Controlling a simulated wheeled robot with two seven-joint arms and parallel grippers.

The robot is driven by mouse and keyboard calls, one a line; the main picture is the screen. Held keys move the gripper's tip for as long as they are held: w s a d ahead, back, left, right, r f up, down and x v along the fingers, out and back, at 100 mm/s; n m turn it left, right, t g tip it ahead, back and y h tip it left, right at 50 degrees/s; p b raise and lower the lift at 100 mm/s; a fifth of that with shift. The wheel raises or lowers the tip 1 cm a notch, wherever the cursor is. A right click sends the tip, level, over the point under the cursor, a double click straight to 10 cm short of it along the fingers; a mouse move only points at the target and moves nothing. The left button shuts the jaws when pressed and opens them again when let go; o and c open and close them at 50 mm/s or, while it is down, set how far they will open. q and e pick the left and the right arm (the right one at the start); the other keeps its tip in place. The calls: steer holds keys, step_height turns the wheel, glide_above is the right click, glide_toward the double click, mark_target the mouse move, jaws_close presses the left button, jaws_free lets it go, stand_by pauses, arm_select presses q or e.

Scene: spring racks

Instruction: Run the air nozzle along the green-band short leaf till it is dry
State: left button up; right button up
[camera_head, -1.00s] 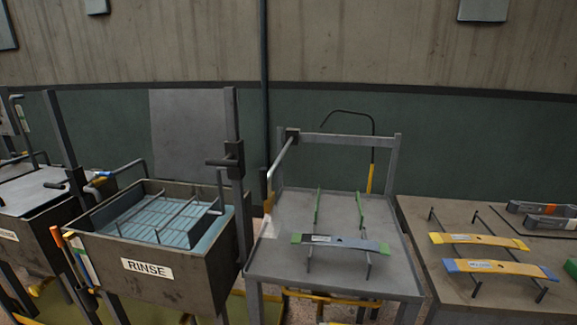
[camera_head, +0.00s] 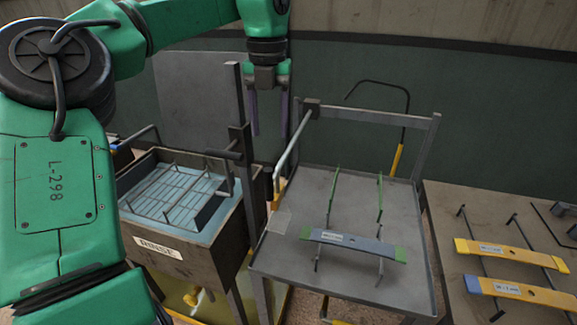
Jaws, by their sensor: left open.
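The short leaf (camera_head: 350,242) with green ends and a blue-grey middle lies across two thin rails on the grey drying table (camera_head: 285,250). A pale label is on its left part. A black hooked hose or wand with a yellow grip (camera_head: 397,160) stands behind the table's back right; I cannot tell if it is the air nozzle. A pale bar-shaped handle (camera_head: 292,150) slopes at the table's back left post. My left gripper (camera_head: 268,112) is open and empty, pointing down, above and behind that handle in the picture. My right gripper is not in view.
A rinse tank (camera_head: 165,248) with a wire rack in blue water stands left of the table. A right-hand bench (camera_head: 450,225) holds yellow leaves (camera_head: 500,250), one blue-ended, on rails. Posts rise at the drying table's back. My left arm covers the left side.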

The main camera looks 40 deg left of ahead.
mark_target(268, 176)
arm_select(q)
steer(key=f, duration=0.1)
steer(key=s+f, duration=0.1)
steer(key=f, duration=0.1)
steer(key=shift+s+a+f, duration=0.3)
steer(key=shift+a+f, duration=0.05)
steer(key=shift+a, duration=0.05)
steer(key=f+p, duration=0.1)
steer(key=f, duration=0.5)
steer(key=w+f+p, duration=0.1)
steer(key=f, duration=0.2)
steer(key=shift+d+f+p, duration=0.15)
steer(key=shift+p, duration=0.15)
steer(key=shift+s+f, duration=0.15)
steer(key=shift+f, duration=0.1)
jaws_close()
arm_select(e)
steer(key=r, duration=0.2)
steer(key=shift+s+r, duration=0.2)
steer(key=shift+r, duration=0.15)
arm_select(q)
steer(key=shift+r, duration=0.1)
